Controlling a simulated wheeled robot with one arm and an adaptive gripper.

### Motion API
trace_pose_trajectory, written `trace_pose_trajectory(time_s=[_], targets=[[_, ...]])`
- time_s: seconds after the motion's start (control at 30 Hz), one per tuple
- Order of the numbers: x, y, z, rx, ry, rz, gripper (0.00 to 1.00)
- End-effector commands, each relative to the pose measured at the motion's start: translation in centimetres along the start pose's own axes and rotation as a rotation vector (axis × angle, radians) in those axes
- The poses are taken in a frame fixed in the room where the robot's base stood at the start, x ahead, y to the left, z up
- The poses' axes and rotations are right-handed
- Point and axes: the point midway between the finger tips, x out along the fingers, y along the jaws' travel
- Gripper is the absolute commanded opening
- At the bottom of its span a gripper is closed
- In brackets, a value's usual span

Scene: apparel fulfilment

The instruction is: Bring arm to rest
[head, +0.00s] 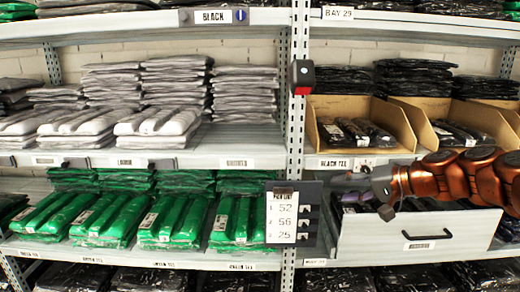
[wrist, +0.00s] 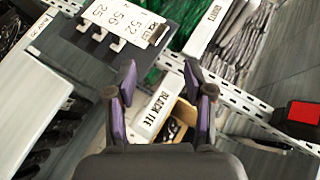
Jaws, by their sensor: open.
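My arm, in copper and grey, reaches in from the right in the head view. My gripper (head: 358,190) is in front of the shelving, above the left end of an open grey drawer bin (head: 420,235). In the wrist view my gripper (wrist: 162,95) shows its two purple-padded fingers spread apart with nothing between them. Behind the gap are a "BLACK TEE" shelf label (wrist: 158,112) and part of a cardboard bin. Part of the drawer's contents is hidden behind my arm.
A pick list board (head: 293,213) hangs left of the drawer on the upright (head: 297,100), with a black and red device (head: 302,77) above. Cardboard bins (head: 318,138) hold dark packs. Grey stacks (head: 170,85) and green packs (head: 175,215) fill the left shelves.

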Motion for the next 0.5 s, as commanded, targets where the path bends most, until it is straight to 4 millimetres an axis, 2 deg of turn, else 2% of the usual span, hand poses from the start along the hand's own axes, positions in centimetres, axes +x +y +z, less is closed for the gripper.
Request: trace_pose_trajectory(time_s=[0.03, 0.1, 0.23, 0.3, 0.37, 0.4, 0.5], targets=[[1.2, -0.8, 3.0, -0.027, -0.065, 0.035, 0.53], [2.6, -1.0, 7.0, -0.059, -0.154, 0.096, 0.53], [3.9, -0.1, 14.9, -0.115, -0.314, 0.234, 0.53], [3.8, 1.0, 19.1, -0.143, -0.395, 0.32, 0.53], [3.4, 2.5, 22.5, -0.162, -0.46, 0.403, 0.53], [2.8, 3.5, 24.6, -0.174, -0.499, 0.459, 0.53], [0.9, 6.3, 29.0, -0.191, -0.579, 0.595, 0.53]])
